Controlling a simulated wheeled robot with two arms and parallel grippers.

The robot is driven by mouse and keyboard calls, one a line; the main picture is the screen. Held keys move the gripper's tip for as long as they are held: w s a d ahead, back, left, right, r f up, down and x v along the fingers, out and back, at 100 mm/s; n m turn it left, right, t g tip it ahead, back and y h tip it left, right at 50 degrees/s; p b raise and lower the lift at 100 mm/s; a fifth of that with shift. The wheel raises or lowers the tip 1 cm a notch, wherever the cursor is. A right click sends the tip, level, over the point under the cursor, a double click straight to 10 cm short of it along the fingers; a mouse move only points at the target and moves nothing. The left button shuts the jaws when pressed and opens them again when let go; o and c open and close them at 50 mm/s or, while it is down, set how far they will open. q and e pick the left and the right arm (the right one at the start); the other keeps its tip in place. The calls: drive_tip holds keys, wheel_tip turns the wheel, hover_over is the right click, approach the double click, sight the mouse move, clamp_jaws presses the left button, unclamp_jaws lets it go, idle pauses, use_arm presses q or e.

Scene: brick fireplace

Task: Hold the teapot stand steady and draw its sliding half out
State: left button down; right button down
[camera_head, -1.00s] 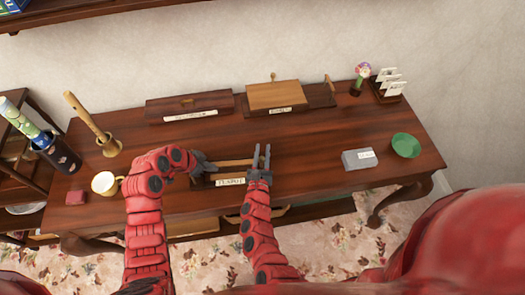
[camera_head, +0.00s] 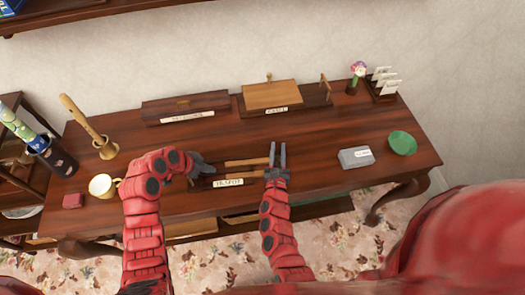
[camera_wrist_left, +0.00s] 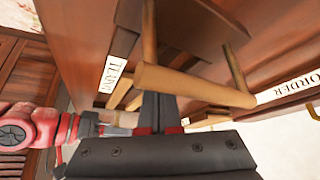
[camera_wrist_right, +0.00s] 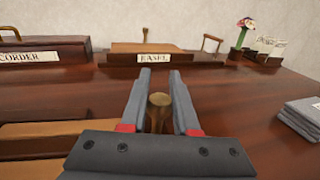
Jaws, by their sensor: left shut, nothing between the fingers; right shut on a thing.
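The teapot stand, with its white label (camera_head: 228,183), lies near the table's front edge in the head view. Its pale wooden slats (camera_head: 247,162) run toward my right gripper (camera_head: 277,158). That gripper is shut on a brown upright post of the stand (camera_wrist_right: 158,101), seen between its fingers in the right wrist view. My left gripper (camera_head: 200,168) is at the stand's left end, shut and empty. In the left wrist view its fingers (camera_wrist_left: 160,108) are close to a wooden bar handle (camera_wrist_left: 195,86); contact is unclear. The label (camera_wrist_left: 116,75) shows there too.
The easel stand (camera_head: 272,95) and recorder box (camera_head: 186,107) lie behind.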

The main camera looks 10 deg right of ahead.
use_arm(q)
drive_tip(key=shift+s+a+f, duration=0.2)
drive_tip(key=shift+s+f, duration=0.05)
drive_tip(key=shift+f, duration=0.2)
use_arm(e)
drive_tip(key=d, duration=0.4)
drive_tip(key=shift+s+d+f, duration=0.1)
drive_tip(key=shift+s+d, duration=0.05)
drive_tip(key=shift+d, duration=0.05)
drive_tip(key=c, duration=0.7)
unclamp_jaws()
drive_tip(key=shift+o, duration=0.2)
use_arm(q)
drive_tip(key=shift+r, duration=0.1)
drive_tip(key=shift+w+d, duration=0.1)
use_arm(e)
drive_tip(key=v, duration=1.2)
drive_tip(key=shift+s, duration=0.2)
use_arm(q)
drive_tip(key=shift+r, duration=0.2)
use_arm(e)
drive_tip(key=shift+r, duration=0.2)
